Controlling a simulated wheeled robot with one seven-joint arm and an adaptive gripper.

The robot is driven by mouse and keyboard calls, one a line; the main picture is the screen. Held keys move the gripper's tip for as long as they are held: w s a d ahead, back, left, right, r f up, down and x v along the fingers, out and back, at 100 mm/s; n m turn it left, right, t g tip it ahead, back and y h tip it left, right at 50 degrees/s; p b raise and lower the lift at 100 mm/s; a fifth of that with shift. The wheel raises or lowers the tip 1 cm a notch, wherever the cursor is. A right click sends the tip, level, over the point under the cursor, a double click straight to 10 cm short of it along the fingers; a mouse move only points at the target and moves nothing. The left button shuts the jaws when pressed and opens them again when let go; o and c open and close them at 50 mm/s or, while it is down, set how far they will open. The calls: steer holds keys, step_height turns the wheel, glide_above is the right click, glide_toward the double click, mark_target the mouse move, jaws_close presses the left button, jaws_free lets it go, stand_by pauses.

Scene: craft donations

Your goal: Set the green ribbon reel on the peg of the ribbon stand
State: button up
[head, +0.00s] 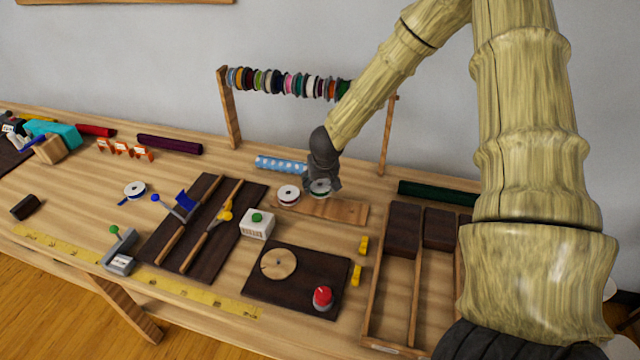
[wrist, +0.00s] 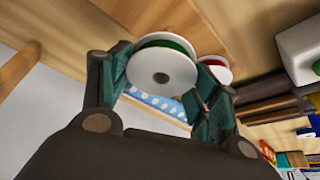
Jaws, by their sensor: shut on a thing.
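My gripper (head: 322,186) is shut on the green ribbon reel (head: 320,188), a white-flanged reel with green ribbon. In the wrist view the reel (wrist: 162,66) sits between both fingertips, its round flange and centre hole facing the camera. The ribbon stand appears to be the low wooden board (head: 345,211); my gripper and the reel are over its back edge. A second white reel (head: 288,194) is at the board's left end, and its red ribbon shows in the wrist view (wrist: 217,69). I cannot make out a bare peg, nor the gap between held reel and board.
A rack of colourful spools (head: 290,83) stands behind. A blue dotted roll (head: 280,164) lies behind the board. A white box with a green knob (head: 257,225), a dark mat (head: 262,298) and a divided tray (head: 371,315) are in front. A green roll (head: 438,193) lies to the right.

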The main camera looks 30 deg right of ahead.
mark_target(320, 202)
steer(key=shift+f+b, duration=1.9)
steer(key=shift+b, duration=0.3)
steer(key=shift+f, duration=0.9)
steer(key=o, duration=1)
steer(key=shift+r, duration=0.1)
steer(key=v, duration=1.1)
steer(key=shift+r, duration=0.4)
steer(key=shift+s, duration=0.15)
